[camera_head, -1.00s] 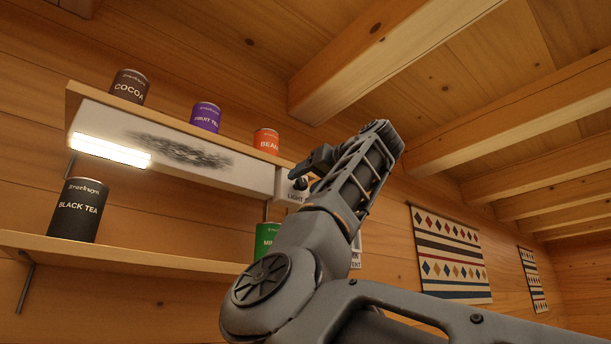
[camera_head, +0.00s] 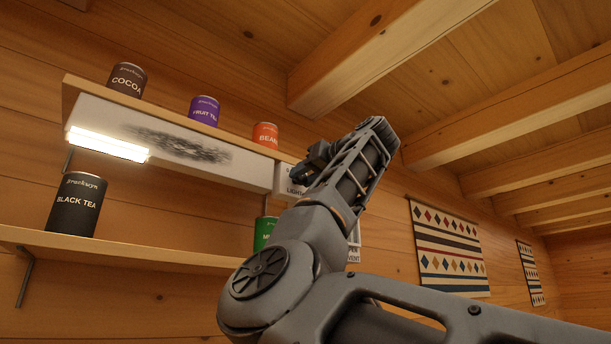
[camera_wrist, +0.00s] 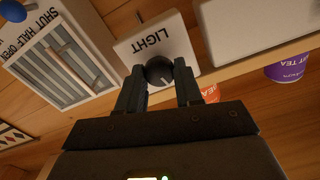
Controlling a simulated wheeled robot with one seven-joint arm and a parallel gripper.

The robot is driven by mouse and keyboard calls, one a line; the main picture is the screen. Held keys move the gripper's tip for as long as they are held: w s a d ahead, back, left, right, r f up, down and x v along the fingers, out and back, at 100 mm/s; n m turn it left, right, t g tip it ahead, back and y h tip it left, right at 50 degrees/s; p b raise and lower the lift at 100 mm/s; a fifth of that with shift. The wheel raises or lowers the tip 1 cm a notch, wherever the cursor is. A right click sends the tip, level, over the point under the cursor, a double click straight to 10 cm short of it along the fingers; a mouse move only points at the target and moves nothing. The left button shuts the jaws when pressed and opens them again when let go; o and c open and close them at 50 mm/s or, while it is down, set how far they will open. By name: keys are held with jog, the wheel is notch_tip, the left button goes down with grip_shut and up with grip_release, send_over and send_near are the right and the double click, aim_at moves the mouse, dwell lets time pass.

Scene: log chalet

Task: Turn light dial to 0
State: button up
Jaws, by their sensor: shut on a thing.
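The light dial (camera_wrist: 159,71) is a dark round knob on a white panel marked LIGHT (camera_wrist: 152,42) in the wrist view. My gripper (camera_wrist: 160,80) is shut on the dial, with one finger on each side of it. In the head view my gripper (camera_head: 312,160) reaches the LIGHT panel (camera_head: 288,183) at the right end of the upper shelf's white front, and the dial is hidden there. The lamp strip (camera_head: 108,144) under the left end of that shelf is lit. I cannot read the dial's setting.
Cans marked COCOA (camera_head: 127,79), FRUIT TEA (camera_head: 204,111) and BEANS (camera_head: 265,135) stand on the upper shelf. A BLACK TEA can (camera_head: 77,204) and a green can (camera_head: 264,232) stand below. A slatted vent with a slider (camera_wrist: 62,50) sits beside the LIGHT panel.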

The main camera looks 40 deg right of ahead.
jog(key=shift+f, duration=0.1)
jog(key=shift+n+b, duration=0.6)
jog(key=shift+n, duration=0.4)
jog(key=shift+n+b, duration=0.4)
jog(key=shift+n, duration=1.6)
jog(key=shift+a, duration=0.1)
jog(key=o, duration=1)
jog(key=shift+o, duration=0.2)
